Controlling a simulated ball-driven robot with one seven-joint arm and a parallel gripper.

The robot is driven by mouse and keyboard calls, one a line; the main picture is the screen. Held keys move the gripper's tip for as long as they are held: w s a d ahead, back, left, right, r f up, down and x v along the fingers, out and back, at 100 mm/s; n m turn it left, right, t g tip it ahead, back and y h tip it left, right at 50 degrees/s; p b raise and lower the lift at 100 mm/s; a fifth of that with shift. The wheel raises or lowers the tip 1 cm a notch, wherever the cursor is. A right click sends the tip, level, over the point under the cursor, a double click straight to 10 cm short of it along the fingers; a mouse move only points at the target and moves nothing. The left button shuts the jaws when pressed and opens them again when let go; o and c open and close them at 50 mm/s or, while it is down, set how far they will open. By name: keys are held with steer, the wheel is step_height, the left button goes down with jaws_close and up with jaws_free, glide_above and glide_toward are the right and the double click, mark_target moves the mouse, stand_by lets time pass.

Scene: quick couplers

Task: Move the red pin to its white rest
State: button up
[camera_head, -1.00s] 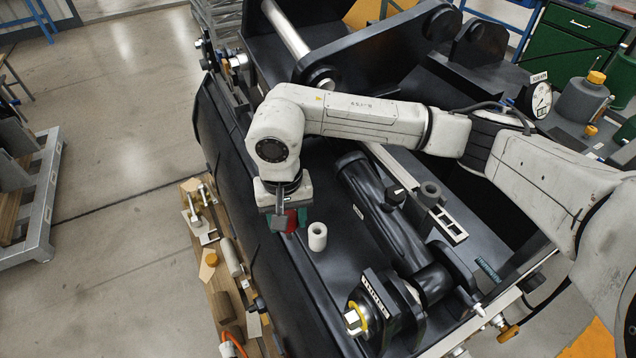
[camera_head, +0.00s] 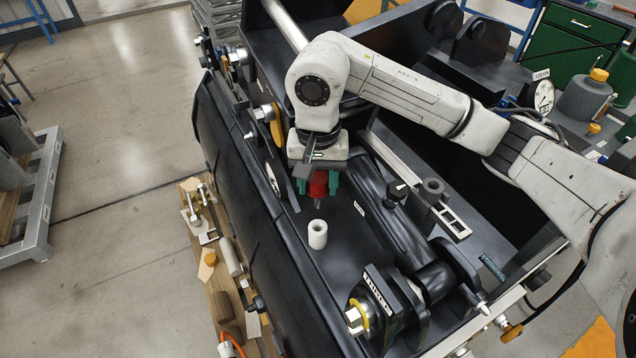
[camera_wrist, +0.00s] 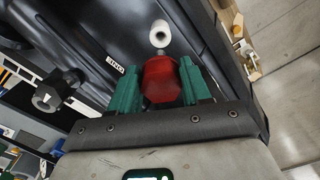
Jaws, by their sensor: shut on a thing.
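The red pin (camera_head: 318,184) is held upright between the green fingers of my gripper (camera_head: 318,188), with a dark lower end showing beneath the red part. In the wrist view the red pin (camera_wrist: 161,80) sits between the two green fingertips (camera_wrist: 160,84). The white rest (camera_head: 318,234) is a short hollow cylinder standing on the black machine surface, just below the pin in the head view and apart from it. It also shows in the wrist view (camera_wrist: 160,34), just beyond the pin.
A dark grey hollow cylinder (camera_head: 432,188) stands to the right beside a slotted metal bar (camera_head: 450,220). A thick black cylinder (camera_head: 385,205) lies right of the rest. A wooden board (camera_head: 222,290) with loose parts lies at the left.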

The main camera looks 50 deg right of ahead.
mark_target(318, 201)
steer(key=shift+f+b, duration=2.85)
steer(key=shift+f, duration=3.6)
stand_by(1.4)
